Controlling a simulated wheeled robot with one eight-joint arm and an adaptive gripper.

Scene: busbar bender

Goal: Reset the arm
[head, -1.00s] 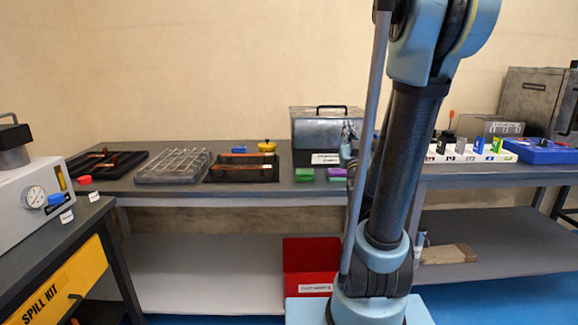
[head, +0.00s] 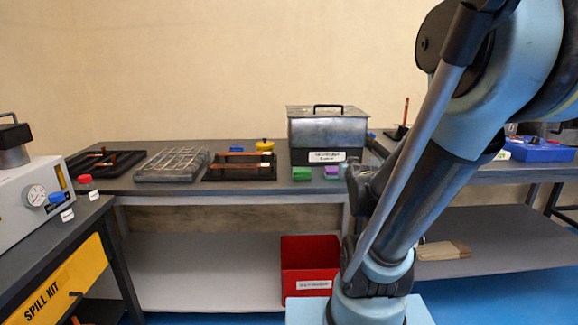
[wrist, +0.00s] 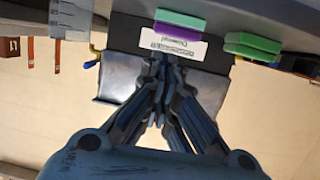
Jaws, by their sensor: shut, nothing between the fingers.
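My gripper (wrist: 160,65) shows in the wrist view with its dark fingers drawn together at the tips and nothing between them. In that view, which is upside down, the tips overlap the labelled metal box (wrist: 120,78); I cannot tell the distance. In the head view my arm leans to the right and fills the right side. My fingers cannot be made out clearly there. The metal box (head: 327,124) stands closed on the bench.
A green block (head: 302,173) and a purple block (head: 331,172) lie at the bench's front edge. A wire rack (head: 171,164) and a black tray (head: 238,174) are to the left. A red bin (head: 310,258) stands below. My arm hides part of the right bench.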

